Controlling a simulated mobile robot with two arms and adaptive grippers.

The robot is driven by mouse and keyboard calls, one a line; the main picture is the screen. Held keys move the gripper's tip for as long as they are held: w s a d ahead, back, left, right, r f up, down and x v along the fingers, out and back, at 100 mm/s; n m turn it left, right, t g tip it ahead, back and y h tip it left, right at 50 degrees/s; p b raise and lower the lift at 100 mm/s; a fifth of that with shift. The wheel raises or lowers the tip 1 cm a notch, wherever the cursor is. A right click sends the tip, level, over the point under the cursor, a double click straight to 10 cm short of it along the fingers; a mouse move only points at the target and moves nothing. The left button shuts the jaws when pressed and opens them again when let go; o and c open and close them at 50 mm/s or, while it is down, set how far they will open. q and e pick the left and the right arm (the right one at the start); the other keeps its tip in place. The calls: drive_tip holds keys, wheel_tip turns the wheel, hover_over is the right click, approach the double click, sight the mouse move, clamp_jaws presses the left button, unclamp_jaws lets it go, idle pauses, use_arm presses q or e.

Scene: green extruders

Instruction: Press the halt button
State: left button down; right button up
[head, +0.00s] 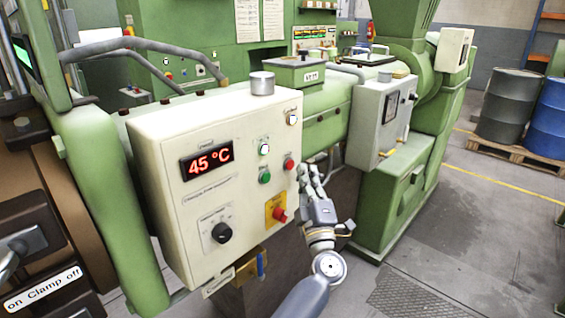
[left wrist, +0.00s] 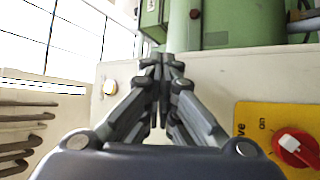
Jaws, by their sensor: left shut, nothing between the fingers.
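The cream control panel (head: 215,135) stands in the middle of the head view, with a red 45 °C display. A red button (head: 288,164) and a green button (head: 264,177) sit on its right side; their labels are too small to read. A red rotary switch (head: 279,214) is on a yellow plate below, and shows in the left wrist view (left wrist: 296,150). My left gripper (head: 304,170) is shut and empty, just right of the red button in the picture; I cannot tell whether it touches the panel. In the left wrist view its fingers (left wrist: 166,62) cover part of the panel face.
A white-lit button (head: 292,117) and a black knob (head: 221,232) are also on the panel. A grey box (head: 385,115) on the green machine stands behind to the right. Drums (head: 508,105) stand on a pallet.

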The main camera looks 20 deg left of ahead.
use_arm(q)
drive_tip(key=shift+a+r, duration=0.1)
use_arm(e)
drive_tip(key=shift+s+d, duration=0.15)
drive_tip(key=shift+d, duration=0.55)
drive_tip(key=shift+a, duration=0.25)
drive_tip(key=shift+a, duration=0.5)
use_arm(q)
drive_tip(key=shift+a, duration=0.15)
use_arm(e)
drive_tip(key=shift+d+r, duration=0.1)
drive_tip(key=shift+d, duration=0.15)
use_arm(q)
drive_tip(key=shift+w+a, duration=0.15)
drive_tip(key=shift+a, duration=0.1)
use_arm(e)
drive_tip(key=shift+d+r, duration=0.1)
drive_tip(key=shift+d, duration=0.1)
